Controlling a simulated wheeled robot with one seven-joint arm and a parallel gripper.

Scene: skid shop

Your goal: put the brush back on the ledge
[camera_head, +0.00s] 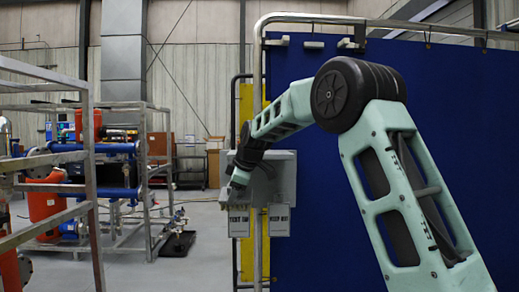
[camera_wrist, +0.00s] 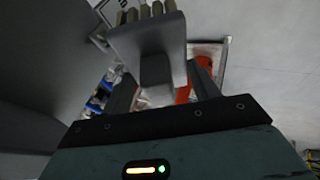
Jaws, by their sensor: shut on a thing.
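The brush (camera_wrist: 150,40) fills the upper middle of the wrist view, with a grey block-shaped head and pale bristles at the top edge. My gripper (camera_wrist: 163,92) is shut on the narrower grey part below the head. In the head view my gripper (camera_head: 239,182) is small and dark, at the left edge of a grey wall unit (camera_head: 286,172). I cannot make out the brush there.
A blue panel (camera_head: 310,210) stands behind my arm, with a metal post (camera_head: 257,110) at its left edge. A pipe skid (camera_head: 120,165) with a metal frame stands at left.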

